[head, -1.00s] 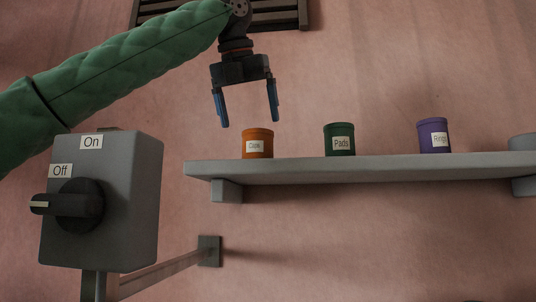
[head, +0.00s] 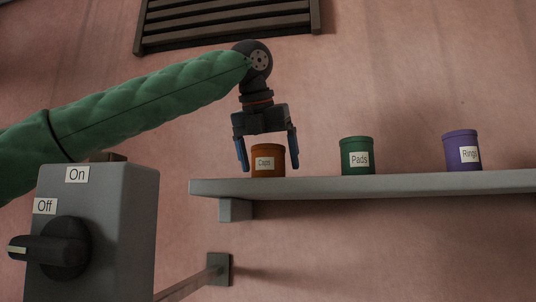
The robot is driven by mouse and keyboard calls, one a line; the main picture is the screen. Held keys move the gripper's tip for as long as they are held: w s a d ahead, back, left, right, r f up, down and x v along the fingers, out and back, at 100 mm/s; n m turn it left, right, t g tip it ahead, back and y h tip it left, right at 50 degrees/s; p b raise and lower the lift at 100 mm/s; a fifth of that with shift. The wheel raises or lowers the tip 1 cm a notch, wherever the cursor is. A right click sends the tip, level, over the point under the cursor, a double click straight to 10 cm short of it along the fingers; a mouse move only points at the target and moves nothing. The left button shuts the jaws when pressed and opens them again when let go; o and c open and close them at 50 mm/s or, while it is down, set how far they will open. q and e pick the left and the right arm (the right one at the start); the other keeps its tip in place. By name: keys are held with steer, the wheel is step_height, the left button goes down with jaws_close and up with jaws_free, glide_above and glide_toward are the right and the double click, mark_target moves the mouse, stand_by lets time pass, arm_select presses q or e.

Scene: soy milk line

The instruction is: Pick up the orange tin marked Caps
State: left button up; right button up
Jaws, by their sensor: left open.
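The orange tin (head: 267,151) with a white label reading Caps stands upright at the left end of a grey wall shelf (head: 380,185). My left gripper (head: 268,165) points down over the tin. Its two blue-tipped fingers are open, one at the left of the tin and one at its right. The fingertips reach about the height of the label. A small gap shows on the left; whether a finger touches the tin cannot be told. My right gripper is not in view.
A green tin marked Pads (head: 358,150) and a purple tin marked Rings (head: 461,145) stand further right on the shelf. A grey switch box (head: 110,215) with a dark knob stands at lower left. A slatted vent (head: 225,22) is on the wall above.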

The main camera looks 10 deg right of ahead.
arm_select(q)
steer(key=shift+w+d+f, duration=0.15)
steer(key=shift+w+f, duration=0.05)
steer(key=shift+f, duration=0.35)
steer(key=shift+w+d+f, duration=0.15)
steer(key=shift+f, duration=0.05)
steer(key=shift+r, duration=0.1)
steer(key=c, duration=1.1)
steer(key=shift+c, duration=0.4)
